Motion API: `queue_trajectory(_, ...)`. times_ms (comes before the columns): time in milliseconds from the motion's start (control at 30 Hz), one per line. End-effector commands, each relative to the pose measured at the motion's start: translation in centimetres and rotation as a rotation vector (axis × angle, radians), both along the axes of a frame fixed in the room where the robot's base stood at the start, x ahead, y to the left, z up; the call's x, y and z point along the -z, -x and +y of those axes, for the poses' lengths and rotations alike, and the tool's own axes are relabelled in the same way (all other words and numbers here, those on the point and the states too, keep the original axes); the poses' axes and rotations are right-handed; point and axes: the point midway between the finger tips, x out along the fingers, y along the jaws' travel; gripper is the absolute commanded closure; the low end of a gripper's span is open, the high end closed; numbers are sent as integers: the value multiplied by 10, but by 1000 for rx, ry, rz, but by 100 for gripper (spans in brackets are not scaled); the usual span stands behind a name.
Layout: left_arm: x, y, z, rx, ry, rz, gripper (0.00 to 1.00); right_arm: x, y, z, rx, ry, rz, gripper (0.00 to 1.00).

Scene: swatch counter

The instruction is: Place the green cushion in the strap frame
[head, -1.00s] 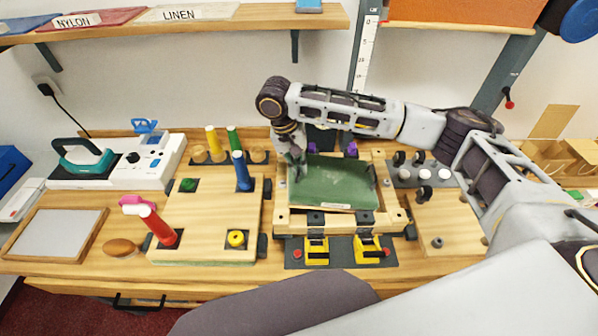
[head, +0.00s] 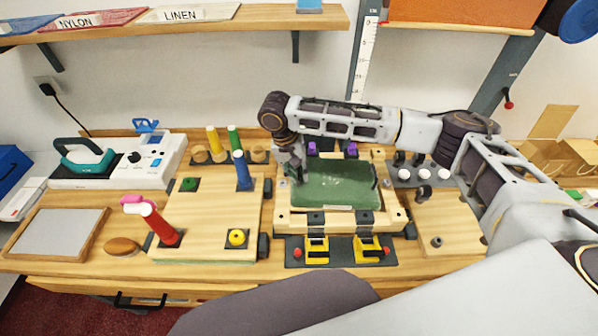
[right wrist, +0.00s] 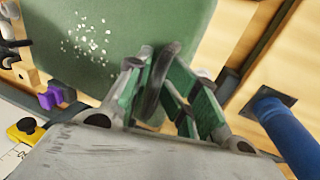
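My right gripper (head: 298,176) is at the cushion's left edge. In the wrist view its fingers (right wrist: 158,75) are closed around the dark loop. The cushion's underside and its seat in the frame are hidden. Two yellow buckles (head: 317,250) are at the frame's front, and purple clips (head: 350,149) at its back. My left gripper is not in view.
Left of the frame is a wooden board with a red peg (head: 157,224) and a blue peg (head: 242,170); the blue one (right wrist: 290,135) is near the right gripper in the wrist view. A teal-handled iron (head: 86,158) stands farther left. Black-and-white knobs (head: 423,172) lie right.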

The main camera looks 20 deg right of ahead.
Motion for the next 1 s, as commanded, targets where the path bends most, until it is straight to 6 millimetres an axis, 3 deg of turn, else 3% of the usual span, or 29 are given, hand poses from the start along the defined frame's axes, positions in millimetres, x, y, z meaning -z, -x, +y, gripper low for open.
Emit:
queue_trajectory(33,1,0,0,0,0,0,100,8,2,-5,5,11,10,70)
queue_trajectory(633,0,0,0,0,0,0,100,0,0,-3,1,7,3,70)
queue_trajectory(1000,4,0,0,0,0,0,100,-35,-2,6,0,6,2,70)
